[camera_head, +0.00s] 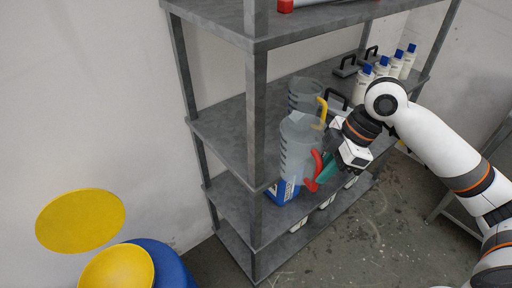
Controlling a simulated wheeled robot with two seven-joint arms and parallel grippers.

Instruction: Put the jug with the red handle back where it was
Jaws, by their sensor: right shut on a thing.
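The jug with the red handle (296,152) is a translucent measuring jug at the front edge of the middle shelf (228,128). Its red handle (315,170) faces right, towards my right gripper (325,168). My right gripper is shut at the red handle, its fingers partly hidden by the handle and the wrist. The jug looks upright; I cannot tell whether its base touches the shelf. A second translucent jug with a yellow handle (304,92) stands behind it. My left gripper is not in view.
Several white bottles with blue caps (382,66) stand at the far right of the middle shelf, near black handled items (346,66). A grey shelf post (257,150) stands close left of the jug. A blue container (281,192) sits below. A blue drum (165,262) is at lower left.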

